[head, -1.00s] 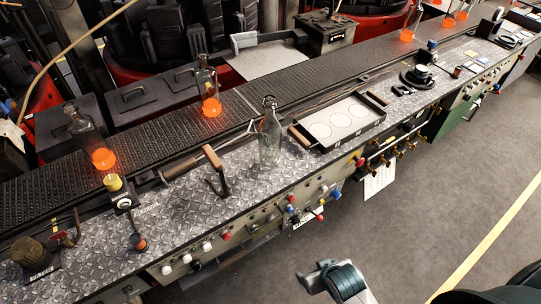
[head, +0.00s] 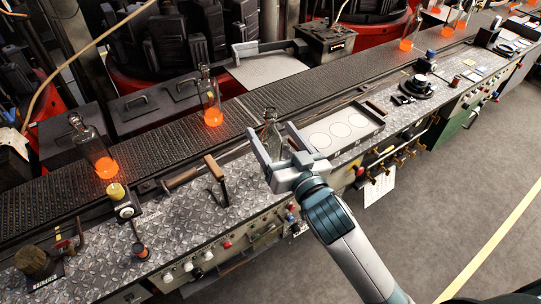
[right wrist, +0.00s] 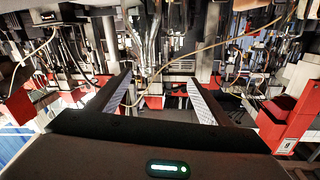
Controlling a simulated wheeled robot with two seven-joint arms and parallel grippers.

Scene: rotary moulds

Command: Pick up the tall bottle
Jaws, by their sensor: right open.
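The tall bottle (head: 271,133) is clear, empty glass with a wire clasp at its neck. It stands upright on the diamond-plate ledge in the middle of the head view. My right gripper (head: 274,136) is open, with its fingers pointing toward the bottle. In the head view the bottle shows between the fingertips, and the palm hides its lower part. I cannot tell whether a finger touches it. My left gripper is not in view.
A white tray (head: 372,140) with circles lies right of the bottle. A wooden-handled tool (head: 217,180) stands left of it. Glowing-bottomed bottles (head: 211,100) stand on the dark conveyor (head: 165,130) behind. Knobs line the ledge's front (head: 208,256).

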